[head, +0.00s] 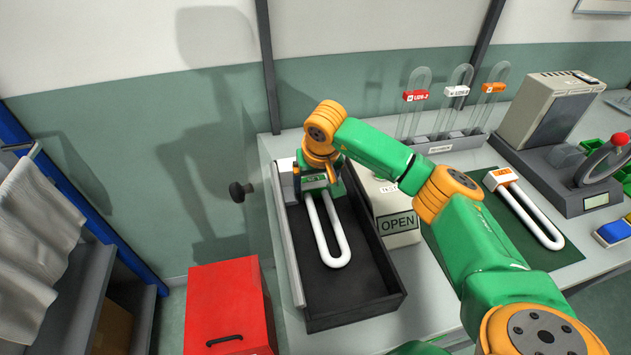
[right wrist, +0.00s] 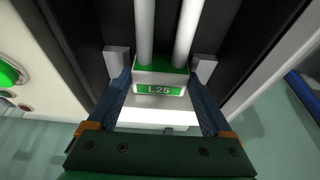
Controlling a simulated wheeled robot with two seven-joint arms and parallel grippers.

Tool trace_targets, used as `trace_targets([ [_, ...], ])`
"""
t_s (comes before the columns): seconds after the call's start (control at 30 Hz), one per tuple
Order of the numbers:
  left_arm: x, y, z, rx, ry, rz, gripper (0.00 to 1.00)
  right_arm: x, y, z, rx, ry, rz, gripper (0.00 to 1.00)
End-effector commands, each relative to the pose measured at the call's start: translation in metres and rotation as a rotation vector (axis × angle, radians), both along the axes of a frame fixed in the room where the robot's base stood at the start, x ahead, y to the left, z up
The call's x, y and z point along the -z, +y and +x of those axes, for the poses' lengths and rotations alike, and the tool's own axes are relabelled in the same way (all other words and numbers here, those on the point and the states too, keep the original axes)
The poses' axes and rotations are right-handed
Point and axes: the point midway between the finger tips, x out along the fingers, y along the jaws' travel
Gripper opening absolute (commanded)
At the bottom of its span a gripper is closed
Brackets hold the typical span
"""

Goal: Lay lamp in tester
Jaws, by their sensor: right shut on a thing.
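The lamp (head: 318,232) is a white U-shaped tube with a green and white base labelled L25, which shows in the right wrist view (right wrist: 158,89). The tester (head: 355,312) is a long black open tray with a pale left side and a small box marked OPEN at its right. My right gripper (head: 318,183) is shut on the lamp's base at the tray's far end, one finger on each side. The tube lies lengthwise within the tray's outline, bend towards the near end. I cannot tell whether the lamp touches the tray floor. My left gripper is out of view.
Another U-shaped lamp (head: 532,215) with an orange label lies on a dark green mat at right. Several lamps stand in a grey rack (head: 444,144) behind. A grey machine (head: 545,110) is at the far right. A red cabinet (head: 228,300) stands left of the bench.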

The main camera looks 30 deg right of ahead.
Motion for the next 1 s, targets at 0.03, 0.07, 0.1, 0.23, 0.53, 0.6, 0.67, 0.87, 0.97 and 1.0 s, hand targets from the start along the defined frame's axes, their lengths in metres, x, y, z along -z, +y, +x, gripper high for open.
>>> trace_targets([
  [0.03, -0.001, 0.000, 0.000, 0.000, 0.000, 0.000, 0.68, -0.001, 0.000, 0.000, 0.000, 0.000, 0.000, 0.09],
  [0.07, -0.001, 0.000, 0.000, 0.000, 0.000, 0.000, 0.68, -0.001, 0.000, 0.000, 0.000, 0.000, 0.000, 0.09],
  [0.1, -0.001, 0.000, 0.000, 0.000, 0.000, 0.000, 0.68, -0.001, 0.000, 0.000, 0.000, 0.000, 0.000, 0.09],
  [0.23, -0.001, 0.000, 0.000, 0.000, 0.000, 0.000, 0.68, -0.001, 0.000, 0.000, 0.000, 0.000, 0.000, 0.09],
  [0.53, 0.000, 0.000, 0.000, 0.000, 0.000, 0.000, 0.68, 0.000, 0.000, 0.000, 0.000, 0.000, -0.001, 1.00],
  [0.6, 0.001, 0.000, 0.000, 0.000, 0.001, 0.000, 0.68, -0.002, 0.000, -0.001, -0.001, -0.001, -0.001, 1.00],
  [0.67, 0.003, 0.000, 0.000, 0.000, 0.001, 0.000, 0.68, -0.009, 0.000, -0.002, -0.001, -0.003, -0.001, 1.00],
  [0.87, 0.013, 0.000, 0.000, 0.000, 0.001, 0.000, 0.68, -0.049, 0.004, -0.016, 0.000, -0.005, -0.001, 1.00],
  [0.97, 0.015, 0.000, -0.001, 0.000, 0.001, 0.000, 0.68, -0.063, 0.005, -0.020, -0.001, -0.003, -0.001, 1.00],
  [1.0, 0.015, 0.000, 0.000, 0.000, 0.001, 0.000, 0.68, -0.065, 0.005, -0.021, -0.001, -0.002, -0.001, 1.00],
])
